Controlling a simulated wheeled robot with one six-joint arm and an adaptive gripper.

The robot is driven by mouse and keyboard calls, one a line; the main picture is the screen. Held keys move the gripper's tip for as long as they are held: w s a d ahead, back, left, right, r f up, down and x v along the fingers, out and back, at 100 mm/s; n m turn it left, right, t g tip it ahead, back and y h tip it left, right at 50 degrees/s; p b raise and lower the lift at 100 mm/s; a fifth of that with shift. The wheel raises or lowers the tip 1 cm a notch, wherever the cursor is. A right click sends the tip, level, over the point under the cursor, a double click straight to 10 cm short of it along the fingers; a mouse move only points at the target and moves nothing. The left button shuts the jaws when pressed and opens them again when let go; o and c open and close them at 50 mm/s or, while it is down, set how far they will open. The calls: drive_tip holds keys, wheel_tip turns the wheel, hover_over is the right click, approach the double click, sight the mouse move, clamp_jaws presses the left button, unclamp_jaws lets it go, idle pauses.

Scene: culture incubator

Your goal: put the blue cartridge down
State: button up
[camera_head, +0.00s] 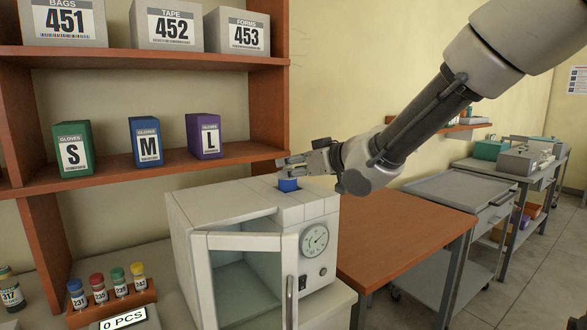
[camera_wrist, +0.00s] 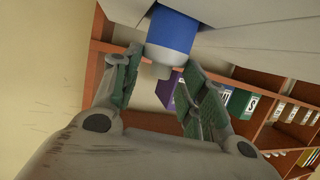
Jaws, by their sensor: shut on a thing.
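The blue cartridge (camera_head: 288,184) is at the top of the white incubator (camera_head: 205,205), under my gripper (camera_head: 284,165). In the wrist view the cartridge (camera_wrist: 172,32) shows a blue band with a pale end and a small pale knob. My gripper (camera_wrist: 160,62) is shut on it, with one finger on each side of the knob end. The cartridge's lower part is hidden, and I cannot tell whether it rests on the incubator top or sits in an opening there. The incubator has a glass door and a round dial on its front.
A wooden shelf (camera_head: 150,180) with green, blue and purple glove boxes stands behind the incubator. A rack (camera_head: 112,308) of capped vials is at lower left. A bare wooden table (camera_head: 400,235) and a grey cart (camera_head: 455,195) lie to the right.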

drive_tip(key=shift+f, duration=0.15)
drive_tip(key=o, duration=1.4)
drive_tip(key=shift+f, duration=0.1)
